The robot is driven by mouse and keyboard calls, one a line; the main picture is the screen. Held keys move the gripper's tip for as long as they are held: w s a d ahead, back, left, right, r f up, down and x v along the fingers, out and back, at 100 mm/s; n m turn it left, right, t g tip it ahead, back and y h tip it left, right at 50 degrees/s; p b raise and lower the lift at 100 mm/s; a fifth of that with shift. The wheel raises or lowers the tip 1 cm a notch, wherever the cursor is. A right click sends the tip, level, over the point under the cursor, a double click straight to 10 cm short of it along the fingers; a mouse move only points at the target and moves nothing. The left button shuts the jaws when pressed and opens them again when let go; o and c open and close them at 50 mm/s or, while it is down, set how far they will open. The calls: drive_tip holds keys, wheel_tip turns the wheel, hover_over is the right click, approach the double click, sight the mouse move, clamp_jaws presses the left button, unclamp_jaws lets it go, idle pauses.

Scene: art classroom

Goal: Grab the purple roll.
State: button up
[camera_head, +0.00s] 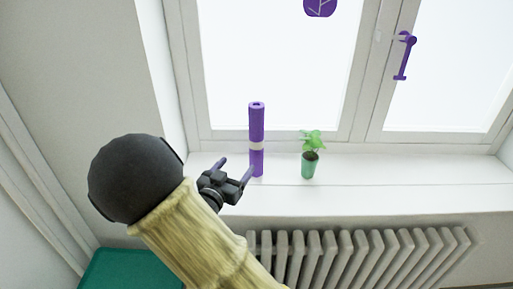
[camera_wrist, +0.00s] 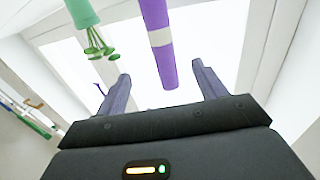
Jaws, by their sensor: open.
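The purple roll (camera_head: 256,122) stands upright on the white windowsill, with a pale band around its middle. My gripper (camera_head: 236,168) is open and empty, just in front of and to the left of the roll's lower part in the head view. One fingertip overlaps the roll's lower edge there; I cannot tell whether they touch. In the wrist view the roll (camera_wrist: 163,66) appears between the two open fingers of my gripper (camera_wrist: 160,82), with its end beyond or near the fingertips.
A small green potted plant (camera_head: 309,166) stands on the windowsill (camera_head: 370,197) right of the roll; it shows in the wrist view (camera_wrist: 82,14) too. The window is behind. A radiator (camera_head: 370,258) is below the sill. A purple window handle (camera_head: 404,58) is at upper right.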

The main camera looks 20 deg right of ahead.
sight(254, 143)
drive_tip(key=shift+d, duration=0.15)
drive_tip(key=p+x, duration=0.2)
drive_tip(key=x, duration=0.9)
drive_tip(key=shift+w+d, duration=0.2)
drive_tip(key=shift+w, duration=0.1)
drive_tip(key=shift+w+d, duration=0.1)
drive_tip(key=shift+w, duration=0.05)
drive_tip(key=x, duration=0.1)
drive_tip(key=p+x, duration=0.1)
drive_tip(key=x, duration=0.1)
drive_tip(key=p+x, duration=0.1)
drive_tip(key=x, duration=0.1)
drive_tip(key=shift+w+f, duration=0.25)
drive_tip(key=c, duration=1.2)
